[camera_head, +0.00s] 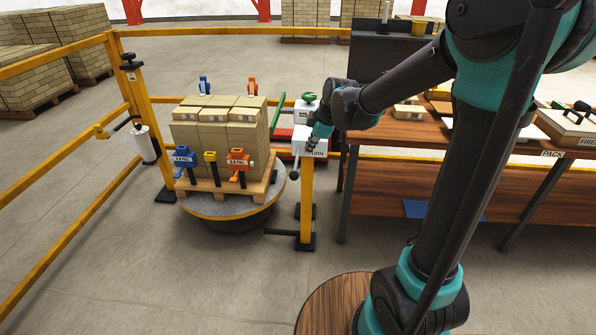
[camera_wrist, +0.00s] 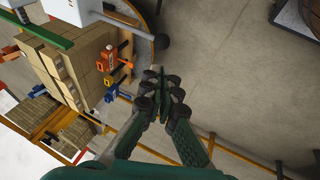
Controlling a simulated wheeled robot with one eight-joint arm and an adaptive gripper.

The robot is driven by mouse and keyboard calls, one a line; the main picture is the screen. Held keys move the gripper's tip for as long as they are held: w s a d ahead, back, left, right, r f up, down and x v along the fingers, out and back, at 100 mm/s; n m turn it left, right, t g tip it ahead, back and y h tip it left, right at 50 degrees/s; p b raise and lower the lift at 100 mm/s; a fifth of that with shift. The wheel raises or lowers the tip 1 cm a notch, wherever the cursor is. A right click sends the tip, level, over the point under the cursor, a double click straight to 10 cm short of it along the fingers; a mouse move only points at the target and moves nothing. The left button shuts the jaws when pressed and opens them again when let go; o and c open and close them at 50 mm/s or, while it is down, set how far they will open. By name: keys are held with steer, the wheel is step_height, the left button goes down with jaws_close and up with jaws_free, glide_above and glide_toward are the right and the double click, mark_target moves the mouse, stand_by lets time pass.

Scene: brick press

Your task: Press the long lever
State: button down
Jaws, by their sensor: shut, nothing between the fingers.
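A grey lever with a black ball end (camera_head: 294,178) hangs from a white box (camera_head: 316,146) whose partly hidden label ends in "URN". It slants down to the left of the yellow post. In the wrist view the black ball (camera_wrist: 160,42) shows near the top, with the grey shaft running up-left to the white box. A long green bar (camera_head: 277,116) also stands behind the pallet, and it shows at upper left in the wrist view (camera_wrist: 44,36). My gripper (camera_head: 314,139) is shut and empty, in front of the white box in the head view. Its fingertips (camera_wrist: 160,70) appear below the black ball; contact is unclear.
A pallet (camera_head: 222,190) of tan bricks with blue and orange clamps sits on a round turntable (camera_head: 237,208) at left. A wooden table (camera_head: 430,138) stands at right. Yellow rails (camera_head: 75,210) run along the left. The floor in front is clear.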

mark_target(295, 173)
steer(key=x, duration=1.4)
steer(key=shift+a, duration=0.1)
steer(key=shift+f, duration=0.15)
